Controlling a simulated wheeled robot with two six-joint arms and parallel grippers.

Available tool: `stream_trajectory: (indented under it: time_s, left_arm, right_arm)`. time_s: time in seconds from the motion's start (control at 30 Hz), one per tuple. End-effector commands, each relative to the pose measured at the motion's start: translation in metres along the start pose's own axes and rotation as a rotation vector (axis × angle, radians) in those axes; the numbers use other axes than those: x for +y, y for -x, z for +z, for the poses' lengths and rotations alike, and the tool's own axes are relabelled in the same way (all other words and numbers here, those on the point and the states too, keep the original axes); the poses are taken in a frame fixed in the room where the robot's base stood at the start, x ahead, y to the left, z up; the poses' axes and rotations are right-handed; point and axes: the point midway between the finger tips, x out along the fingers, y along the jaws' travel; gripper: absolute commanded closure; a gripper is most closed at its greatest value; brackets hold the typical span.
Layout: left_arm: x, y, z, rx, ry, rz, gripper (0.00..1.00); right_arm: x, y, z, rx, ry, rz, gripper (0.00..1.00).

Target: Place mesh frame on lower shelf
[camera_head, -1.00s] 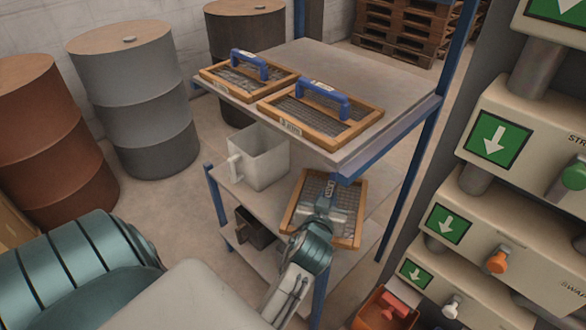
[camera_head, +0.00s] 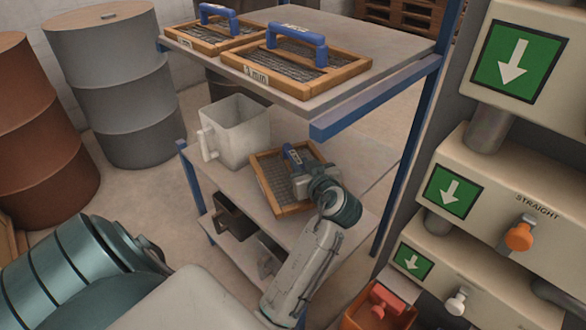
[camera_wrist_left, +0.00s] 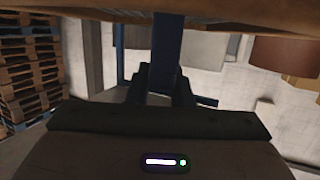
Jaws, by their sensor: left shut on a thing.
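The mesh frame (camera_head: 270,186), wooden-rimmed with grey mesh and a blue handle (camera_head: 293,157), is at the middle shelf (camera_head: 345,178), right of a white jug. My left gripper (camera_head: 300,178) is shut on its blue handle and covers part of the frame. The left wrist view shows the blue handle (camera_wrist_left: 168,50) between the dark fingers, with the wooden rim (camera_wrist_left: 200,8) along the top. I cannot tell whether the frame touches the shelf. My right gripper is not in view.
The white jug (camera_head: 234,130) stands close left of the frame. Two more mesh frames with blue handles (camera_head: 296,46) lie on the top shelf (camera_head: 385,40), which overhangs. Dark metal containers (camera_head: 233,215) sit below. A blue post (camera_head: 410,150) and machine panels (camera_head: 520,190) bound the right.

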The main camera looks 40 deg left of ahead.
Motion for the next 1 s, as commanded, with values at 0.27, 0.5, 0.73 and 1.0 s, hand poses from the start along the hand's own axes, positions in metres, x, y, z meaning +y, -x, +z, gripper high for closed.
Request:
stream_trajectory:
  time_s: [0.27,0.5,0.73,1.0]
  left_arm:
    - [0.000,-0.006,0.025,0.002,-0.002,0.001,1.00]
    - [0.000,-0.013,0.051,0.002,0.000,0.002,1.00]
    - [0.000,-0.013,0.051,0.002,0.001,0.002,1.00]
    - [0.000,-0.013,0.052,0.000,0.000,0.002,0.58]
  right_arm:
    - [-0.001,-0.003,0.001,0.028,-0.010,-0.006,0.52]
    - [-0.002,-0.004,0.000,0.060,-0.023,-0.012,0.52]
    - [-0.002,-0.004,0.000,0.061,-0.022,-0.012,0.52]
    - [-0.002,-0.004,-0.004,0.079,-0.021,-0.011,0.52]
